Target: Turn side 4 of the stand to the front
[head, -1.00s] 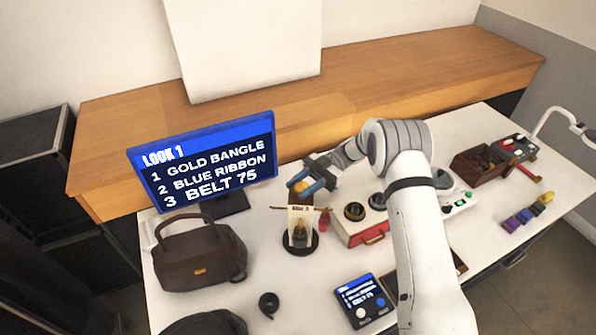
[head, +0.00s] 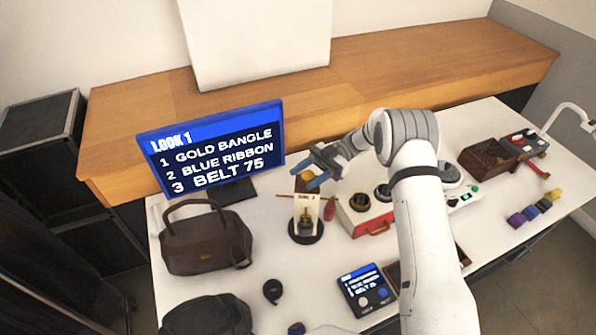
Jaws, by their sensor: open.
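The stand (head: 306,217) is upright on the white table, on a round dark base. Its front carries a pale panel with a short dark heading too small to read surely and a dark shape below. A thin horizontal bar crosses it, with a red piece (head: 330,210) at the right end. A yellow knob (head: 304,176) is near its top. My gripper (head: 311,179) is at the stand's top, its blue-tipped fingers apart near the knob. I cannot tell whether they touch it. My gripper partly hides the stand's top.
A screen (head: 215,150) reading "LOOK 1" stands behind left, and a brown handbag (head: 205,245) sits left of the stand. A red-and-white case (head: 365,220) is close on the right. A small blue display (head: 366,290) and a black roll (head: 272,290) lie in front.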

